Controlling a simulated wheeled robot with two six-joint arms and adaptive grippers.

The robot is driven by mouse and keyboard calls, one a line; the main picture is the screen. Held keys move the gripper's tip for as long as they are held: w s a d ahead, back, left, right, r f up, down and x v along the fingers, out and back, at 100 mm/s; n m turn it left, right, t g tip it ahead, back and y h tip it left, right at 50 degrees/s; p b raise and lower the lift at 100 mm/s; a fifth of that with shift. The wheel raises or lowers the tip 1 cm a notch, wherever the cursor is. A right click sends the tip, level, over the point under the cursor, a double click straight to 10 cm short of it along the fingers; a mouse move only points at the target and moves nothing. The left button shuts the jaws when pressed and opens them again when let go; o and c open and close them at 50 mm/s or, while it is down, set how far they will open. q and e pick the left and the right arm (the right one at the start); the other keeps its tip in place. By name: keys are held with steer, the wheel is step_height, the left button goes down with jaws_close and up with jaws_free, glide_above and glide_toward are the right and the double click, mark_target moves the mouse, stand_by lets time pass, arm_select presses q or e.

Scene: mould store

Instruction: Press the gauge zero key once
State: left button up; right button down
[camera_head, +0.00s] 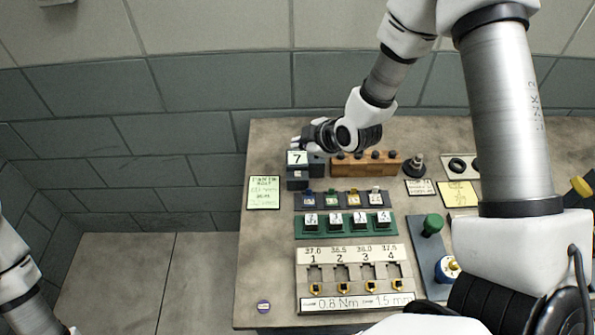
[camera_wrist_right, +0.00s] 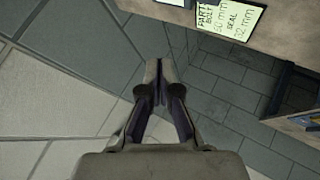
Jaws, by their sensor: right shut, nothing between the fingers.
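The gauge (camera_head: 297,158) is a small dark block with a white face marked 7, at the back left of the bench. A small pale key (camera_head: 297,174) shows on its front, below the face. I take this to be the zero key. My right gripper (camera_head: 298,142) is at the gauge's top and back edge in the head view, its fingers pointing left. Whether it touches the gauge I cannot tell. In the right wrist view the gripper (camera_wrist_right: 160,66) is shut and empty, over tiled floor and wall. My left gripper is out of view.
A green note (camera_head: 263,192) lies left of the gauge; it also shows in the right wrist view (camera_wrist_right: 228,17). A wooden rack (camera_head: 347,168) stands right of the gauge. Coloured-key strip, green tray (camera_head: 303,232) and numbered panel (camera_head: 305,260) lie in front.

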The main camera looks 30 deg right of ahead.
mark_target(298, 174)
steer(key=f+b, duration=0.2)
steer(key=f, duration=0.1)
steer(key=f+b, duration=0.2)
steer(key=f, duration=0.1)
steer(key=f+b, duration=0.2)
steer(key=shift+w+f+b, duration=0.4)
steer(key=shift+f, duration=0.25)
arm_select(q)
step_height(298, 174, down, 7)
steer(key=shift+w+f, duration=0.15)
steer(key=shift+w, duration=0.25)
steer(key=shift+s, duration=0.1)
arm_select(e)
steer(key=shift+s+r, duration=0.1)
steer(key=shift+r, duration=0.05)
arm_select(q)
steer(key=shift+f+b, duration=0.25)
steer(key=shift+b, duration=0.1)
arm_select(e)
steer(key=shift+f, duration=0.5)
